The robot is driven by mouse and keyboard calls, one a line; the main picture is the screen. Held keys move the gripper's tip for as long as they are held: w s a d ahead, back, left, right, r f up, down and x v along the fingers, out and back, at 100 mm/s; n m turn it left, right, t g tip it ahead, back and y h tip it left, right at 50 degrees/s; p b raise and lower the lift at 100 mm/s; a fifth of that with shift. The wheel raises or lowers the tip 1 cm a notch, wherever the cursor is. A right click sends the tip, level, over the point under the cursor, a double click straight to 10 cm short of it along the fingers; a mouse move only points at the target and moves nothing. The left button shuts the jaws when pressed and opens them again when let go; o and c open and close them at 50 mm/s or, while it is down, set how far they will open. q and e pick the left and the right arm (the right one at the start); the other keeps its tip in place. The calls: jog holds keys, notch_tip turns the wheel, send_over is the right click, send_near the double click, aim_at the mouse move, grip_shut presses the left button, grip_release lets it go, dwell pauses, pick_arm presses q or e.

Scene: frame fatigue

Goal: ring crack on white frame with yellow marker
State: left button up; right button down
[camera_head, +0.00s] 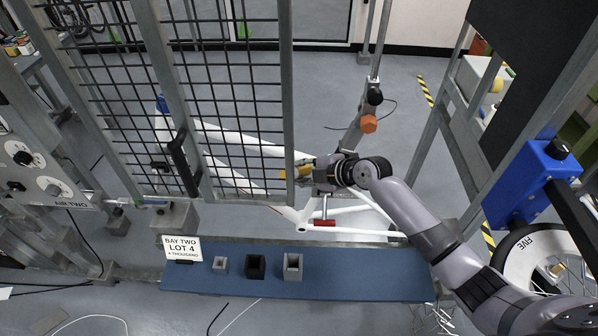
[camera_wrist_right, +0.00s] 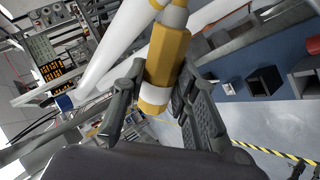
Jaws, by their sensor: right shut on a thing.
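The white frame (camera_head: 246,139) is a bicycle frame held behind the blue bench, partly hidden by the mesh gate and my right arm. My right gripper (camera_head: 305,172) is at the frame's tubes, beside the gate's right post. It is shut on the yellow marker (camera_wrist_right: 166,62), which also shows as a small yellow piece in the head view (camera_head: 284,174). In the right wrist view the marker's tip end points up, close to a white tube (camera_wrist_right: 118,45); I cannot tell if it touches. I cannot make out a crack. My left gripper is not in view.
A mesh gate (camera_head: 233,102) with a grey post stands left of my right gripper. The blue bench (camera_head: 345,272) holds a sign (camera_head: 181,249) and several small open blocks. A blue device (camera_head: 542,180) and a wheel stand at right.

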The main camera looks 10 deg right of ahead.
jog(key=s+a+p, duration=0.2)
jog(key=s+p, duration=0.1)
jog(key=s, duration=0.3)
jog(key=shift+s+f, duration=0.2)
jog(key=shift+s, duration=0.05)
jog(key=shift+s+a+f, duration=0.1)
jog(key=shift+f, duration=0.2)
dwell(0.4)
